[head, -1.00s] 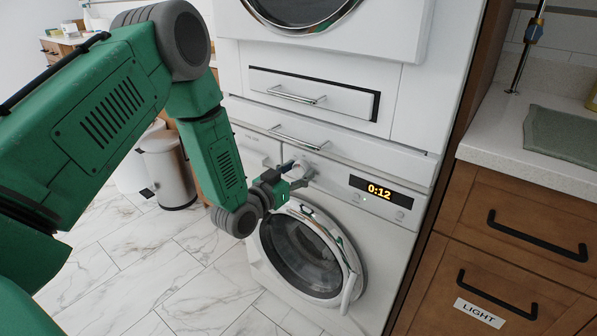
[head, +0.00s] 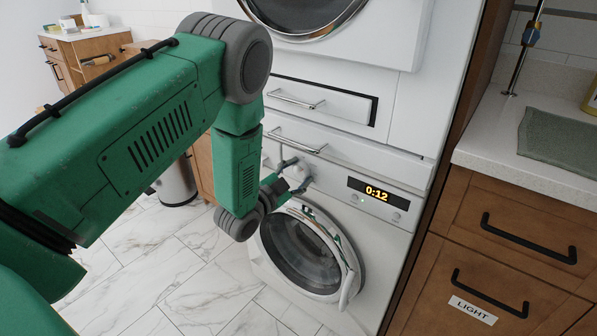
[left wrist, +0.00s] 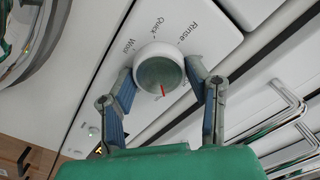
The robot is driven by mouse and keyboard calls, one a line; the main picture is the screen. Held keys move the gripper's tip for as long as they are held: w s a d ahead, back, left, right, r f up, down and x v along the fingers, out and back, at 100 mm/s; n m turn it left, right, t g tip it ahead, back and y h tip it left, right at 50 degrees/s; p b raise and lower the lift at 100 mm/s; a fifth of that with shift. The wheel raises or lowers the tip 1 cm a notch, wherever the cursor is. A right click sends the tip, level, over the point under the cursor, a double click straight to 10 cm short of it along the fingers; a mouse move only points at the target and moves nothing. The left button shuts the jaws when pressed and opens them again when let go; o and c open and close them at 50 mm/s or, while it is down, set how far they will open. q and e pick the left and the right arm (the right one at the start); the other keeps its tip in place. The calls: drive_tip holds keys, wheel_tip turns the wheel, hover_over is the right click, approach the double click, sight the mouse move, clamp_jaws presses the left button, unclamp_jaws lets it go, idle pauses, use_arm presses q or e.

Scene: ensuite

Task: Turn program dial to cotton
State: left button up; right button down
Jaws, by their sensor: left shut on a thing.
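The white program dial (left wrist: 160,58) sits on the washer's panel in the left wrist view. It has a grey-green face with a red mark at its lower edge, pointing toward the gripper's palm. The labels Wool, Quick and Rinse show around its far side; I cannot read a Cotton label. My left gripper (left wrist: 165,87) is shut on the dial, one finger on each side. In the head view, the left gripper (head: 290,177) is at the washer panel and partly covers the dial. My right gripper is out of view.
The washer (head: 385,260) has a round door (head: 305,255) below the panel and a lit 0:12 display (head: 377,191). A drawer handle (head: 297,141) juts out just above the gripper. Wooden drawers (head: 500,240) stand at right; a bin (head: 177,182) stands at left.

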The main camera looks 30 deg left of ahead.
use_arm(q)
drive_tip(key=shift+f+m, duration=0.1)
drive_tip(key=shift+m, duration=0.4)
drive_tip(key=o, duration=1.1)
drive_tip(key=shift+s, duration=0.1)
drive_tip(key=s, duration=0.8)
drive_tip(key=s+a, duration=0.1)
drive_tip(key=s, duration=0.2)
drive_tip(key=shift+s, duration=0.4)
